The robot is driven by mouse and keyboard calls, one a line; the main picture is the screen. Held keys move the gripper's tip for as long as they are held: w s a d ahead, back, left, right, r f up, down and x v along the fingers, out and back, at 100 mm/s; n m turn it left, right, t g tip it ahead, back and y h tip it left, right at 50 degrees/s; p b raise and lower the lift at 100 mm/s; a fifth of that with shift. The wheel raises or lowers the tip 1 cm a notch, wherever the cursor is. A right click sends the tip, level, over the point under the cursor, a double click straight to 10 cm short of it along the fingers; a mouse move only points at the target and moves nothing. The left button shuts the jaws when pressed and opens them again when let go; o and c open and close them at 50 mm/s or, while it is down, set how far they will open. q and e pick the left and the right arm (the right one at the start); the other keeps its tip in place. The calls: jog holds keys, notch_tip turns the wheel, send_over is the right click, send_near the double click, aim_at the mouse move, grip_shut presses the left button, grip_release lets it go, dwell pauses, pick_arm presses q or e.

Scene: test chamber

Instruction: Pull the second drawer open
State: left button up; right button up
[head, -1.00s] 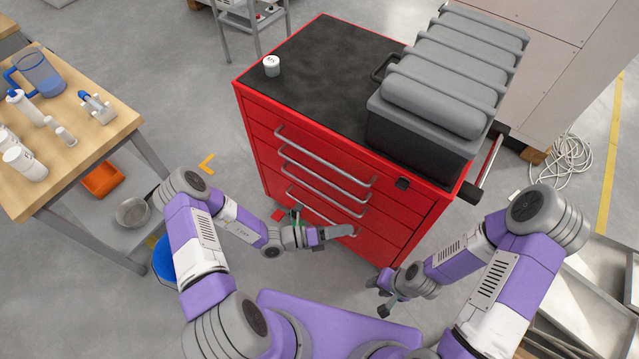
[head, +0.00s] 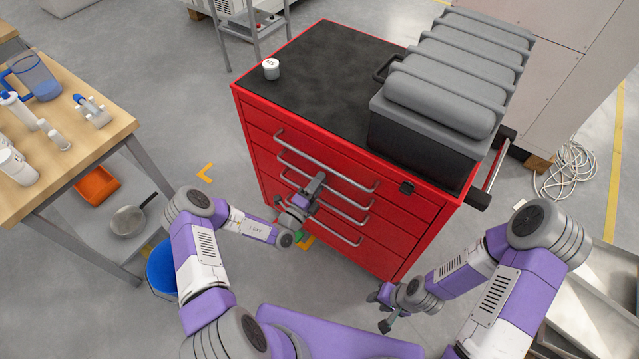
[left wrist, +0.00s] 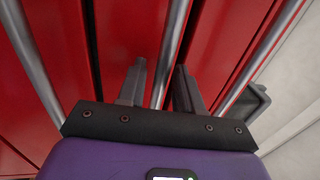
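The red tool cabinet (head: 262,112) stands ahead, with several drawers and long silver bar handles stacked down its front. The drawers look shut. The second handle from the top (head: 350,195) is partly hidden by my left gripper (head: 314,186), which is up at the cabinet front. In the left wrist view, my left gripper (left wrist: 160,84) is open, and one handle bar (left wrist: 172,45) runs between its two fingers. It looks like the second handle, though the head view leaves this unsure. My right gripper (head: 380,310) is open and empty, low before the cabinet's right side.
A grey-lidded black case (head: 420,140) and a small white jar (head: 271,69) stand on the cabinet top. A wooden table (head: 85,150) with bottles and a jug is at left. A blue bin (head: 162,270) is near my left arm.

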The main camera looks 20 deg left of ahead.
pick_arm(q)
grip_shut()
dwell(0.4)
